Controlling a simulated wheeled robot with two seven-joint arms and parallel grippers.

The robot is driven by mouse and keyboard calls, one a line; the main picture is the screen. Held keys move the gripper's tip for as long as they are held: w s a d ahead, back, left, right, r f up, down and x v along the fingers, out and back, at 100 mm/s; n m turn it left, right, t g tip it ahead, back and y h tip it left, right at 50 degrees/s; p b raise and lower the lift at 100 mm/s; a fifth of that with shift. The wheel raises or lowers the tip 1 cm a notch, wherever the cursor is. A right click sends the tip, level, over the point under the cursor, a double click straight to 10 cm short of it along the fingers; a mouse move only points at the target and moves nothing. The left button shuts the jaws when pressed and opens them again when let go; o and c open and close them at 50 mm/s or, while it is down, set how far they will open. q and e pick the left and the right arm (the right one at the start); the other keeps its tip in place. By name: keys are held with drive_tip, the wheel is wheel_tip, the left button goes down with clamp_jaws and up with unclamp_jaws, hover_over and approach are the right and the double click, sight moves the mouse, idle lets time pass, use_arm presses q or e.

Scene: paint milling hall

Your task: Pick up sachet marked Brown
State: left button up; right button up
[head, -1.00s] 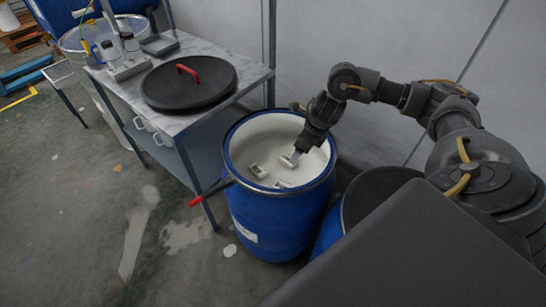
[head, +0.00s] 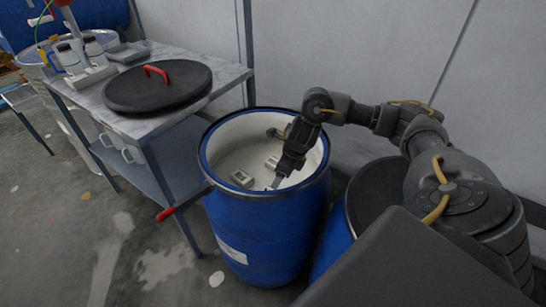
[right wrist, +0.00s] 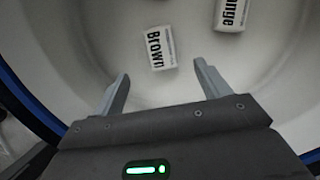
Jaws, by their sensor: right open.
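The sachet marked Brown (right wrist: 158,47) is a small white packet lying on the pale drum floor in the right wrist view, its label reading sideways. My right gripper (right wrist: 161,70) is open and empty, with Brown just beyond and roughly between its two fingertips, apart from them. A sachet marked Orange (right wrist: 233,13) lies to the right, cut by the top edge. In the head view my right gripper (head: 275,183) reaches down inside the blue drum (head: 262,235). Two pale sachets show there, but their labels cannot be read. My left gripper is out of view.
The drum's rim and white inner wall surround my right gripper. A table (head: 87,98) to the left holds a black lid with a red handle (head: 160,88), bottles and a tray. Another drum (head: 330,240) stands close on the right, partly covered by my arm.

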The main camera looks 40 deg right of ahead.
drive_tip(key=shift+x, duration=2.75)
drive_tip(key=x, duration=0.4)
drive_tip(key=shift+s+d+f, duration=0.1)
drive_tip(key=shift+s+f, duration=0.05)
drive_tip(key=shift+f, duration=0.5)
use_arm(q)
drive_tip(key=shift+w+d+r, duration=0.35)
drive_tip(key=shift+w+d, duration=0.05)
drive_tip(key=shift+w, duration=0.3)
use_arm(e)
drive_tip(key=shift+c, duration=0.3)
drive_tip(key=c, duration=1)
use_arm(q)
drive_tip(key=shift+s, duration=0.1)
use_arm(e)
drive_tip(key=shift+r, duration=0.1)
